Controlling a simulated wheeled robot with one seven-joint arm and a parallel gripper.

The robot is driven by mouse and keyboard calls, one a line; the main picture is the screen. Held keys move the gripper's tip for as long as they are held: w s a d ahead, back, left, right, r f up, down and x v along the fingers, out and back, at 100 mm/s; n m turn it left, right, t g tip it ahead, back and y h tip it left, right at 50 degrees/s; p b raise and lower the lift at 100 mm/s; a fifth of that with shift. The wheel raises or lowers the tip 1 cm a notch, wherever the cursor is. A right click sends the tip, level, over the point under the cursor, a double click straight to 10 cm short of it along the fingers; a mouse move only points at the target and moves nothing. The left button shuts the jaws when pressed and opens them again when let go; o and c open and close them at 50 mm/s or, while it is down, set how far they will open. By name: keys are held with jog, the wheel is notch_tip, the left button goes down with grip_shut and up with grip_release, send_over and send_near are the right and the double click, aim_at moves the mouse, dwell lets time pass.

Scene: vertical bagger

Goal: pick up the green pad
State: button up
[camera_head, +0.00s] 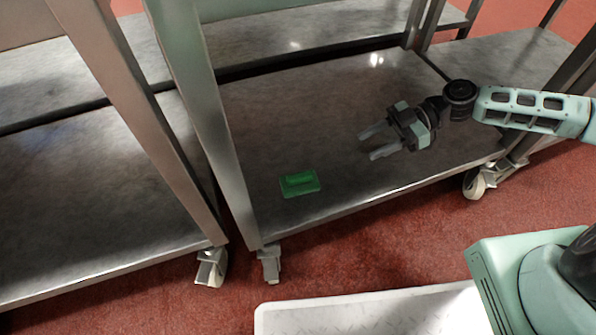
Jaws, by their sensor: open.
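The green pad (300,183) is a small rectangular block with a raised middle. It lies on the grey metal lower shelf (280,120) of a wheeled rack, near the shelf's front left corner. My gripper (373,143) is open and empty, to the right of the pad and a little farther back. Its two light fingers point left, towards the pad's side of the shelf, and are apart from the pad. Nothing hides the pad. How high my gripper is above the shelf is hard to tell.
Metal posts (190,90) stand left of the pad, with another shelf (80,190) beyond them. Caster wheels (474,183) stand on the red floor (380,235). A white surface (370,312) lies at the bottom. The shelf around the pad is clear.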

jog(key=b, duration=0.6)
send_near(301, 175)
jog(key=x, duration=0.3)
jog(key=shift+s+r, duration=0.2)
jog(key=b+x, duration=0.4)
jog(key=shift+a+f, duration=0.15)
jog(key=shift+f, duration=0.25)
jog(key=shift+a, duration=0.3)
grip_shut()
